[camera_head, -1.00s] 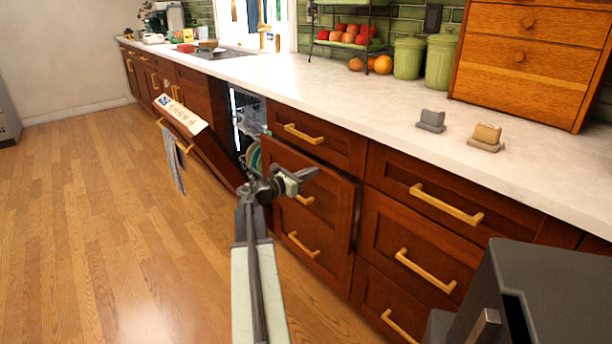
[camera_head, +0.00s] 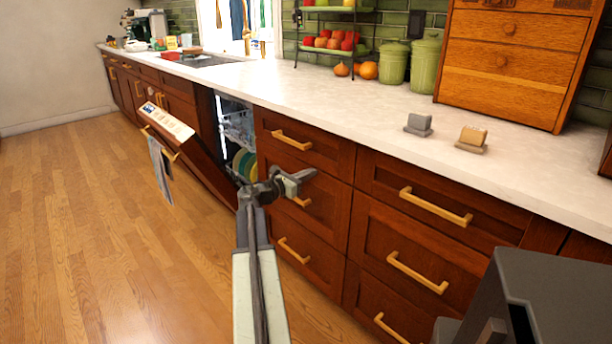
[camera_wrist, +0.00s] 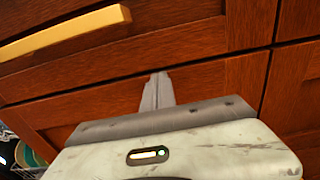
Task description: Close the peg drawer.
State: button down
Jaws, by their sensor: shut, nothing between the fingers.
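The peg drawer (camera_head: 330,205) appears to be the middle wooden drawer of the stack just right of the dishwasher. Its front now looks flush with the drawers above and below it. My gripper (camera_head: 308,174) is shut and empty, in front of the upper part of that drawer. It hides part of the front and some of its handle (camera_head: 301,201). In the wrist view, the shut fingertips (camera_wrist: 160,78) are at the wooden front, close to the seam below the top drawer and its handle (camera_wrist: 65,32). I cannot tell whether they touch the wood.
The dishwasher door (camera_head: 185,140) hangs partly open at left, with a towel (camera_head: 160,168) on it. Plates show in the rack (camera_head: 243,162). Another drawer stack (camera_head: 400,235) is at right. The counter (camera_head: 350,110) runs above. The floor (camera_head: 100,240) at left is clear.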

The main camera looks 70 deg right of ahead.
jog(key=v, duration=1.4)
